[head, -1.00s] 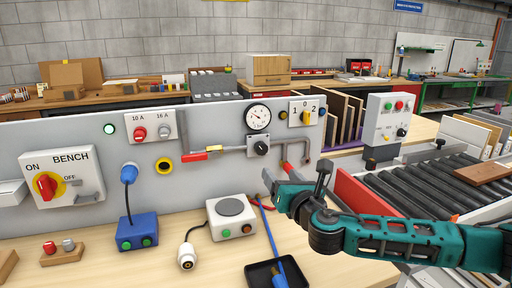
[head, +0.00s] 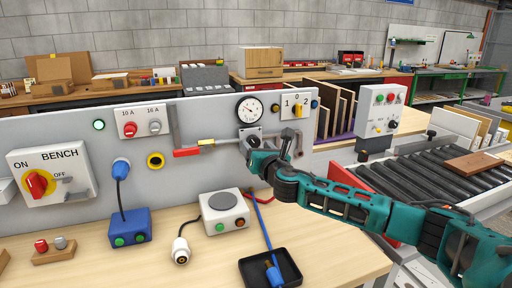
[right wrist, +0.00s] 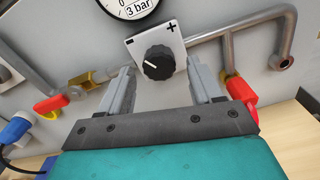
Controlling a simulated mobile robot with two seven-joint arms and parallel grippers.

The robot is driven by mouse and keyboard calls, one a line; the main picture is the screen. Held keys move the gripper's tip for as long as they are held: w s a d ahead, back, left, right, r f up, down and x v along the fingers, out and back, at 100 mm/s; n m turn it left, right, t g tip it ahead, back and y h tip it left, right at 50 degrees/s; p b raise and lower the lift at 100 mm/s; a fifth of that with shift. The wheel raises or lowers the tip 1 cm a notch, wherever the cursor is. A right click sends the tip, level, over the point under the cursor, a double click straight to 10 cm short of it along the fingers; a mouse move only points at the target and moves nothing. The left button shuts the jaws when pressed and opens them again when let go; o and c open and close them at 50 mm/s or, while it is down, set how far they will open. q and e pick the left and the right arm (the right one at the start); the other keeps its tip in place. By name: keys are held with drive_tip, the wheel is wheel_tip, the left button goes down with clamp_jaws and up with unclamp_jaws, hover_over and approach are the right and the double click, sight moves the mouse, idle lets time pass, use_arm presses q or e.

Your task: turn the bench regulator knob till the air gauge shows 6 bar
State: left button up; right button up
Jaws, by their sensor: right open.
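The regulator knob (right wrist: 158,62) is black and round, on a white plate (right wrist: 174,44) marked minus at left and plus at right. Its white pointer line aims left. The air gauge (head: 249,108) is a white dial on the panel above the knob; in the right wrist view its lower part (right wrist: 130,6) reads "3 bar". My right gripper (right wrist: 160,85) is open, its fingers either side of the knob and apart from it. In the head view my right gripper (head: 254,150) covers most of the knob. My left gripper is not in view.
A red-handled valve (head: 187,152) sits left of the knob, and grey pipes (right wrist: 240,38) run at right. A selector switch (head: 295,106) is right of the gauge. A white box (head: 224,222) and a black tray (head: 258,270) stand on the bench below.

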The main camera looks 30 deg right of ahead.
drive_tip(key=shift+w+d, duration=0.1)
drive_tip(key=shift+w, duration=0.4)
drive_tip(key=shift+c, duration=0.3)
drive_tip(key=c, duration=1)
